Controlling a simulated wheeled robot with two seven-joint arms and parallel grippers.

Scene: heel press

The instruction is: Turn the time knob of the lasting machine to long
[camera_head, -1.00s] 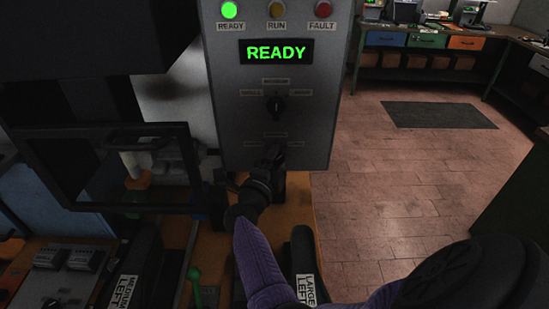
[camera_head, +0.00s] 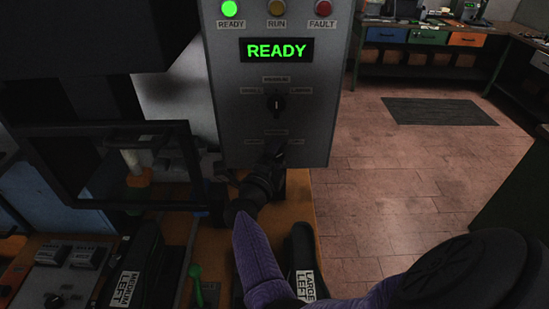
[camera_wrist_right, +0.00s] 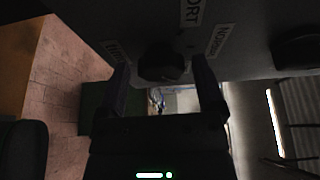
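The lasting machine's grey control panel (camera_head: 225,120) faces me with a lit green READY display (camera_head: 279,51). The time knob is the lower one. In the head view my right gripper (camera_head: 273,152) covers it. In the right wrist view the dark round knob (camera_wrist_right: 163,65) shows between the fingertips of my right gripper (camera_wrist_right: 160,72). The fingers are open, one on each side, with a gap visible around the knob. Labels surround it, one reading "ORT" (camera_wrist_right: 193,12) and one NORMAL (camera_wrist_right: 219,41). The knob's pointer is too dark to read. My left gripper is not in view.
A second black knob (camera_head: 275,103) sits above on the panel. A dark frame (camera_head: 110,170) stands left of the panel. Shoe forms marked MEDIUM LEFT (camera_head: 128,285) and LARGE LEFT (camera_head: 306,286) lie below, near a green-topped lever (camera_head: 195,272). Open floor lies right.

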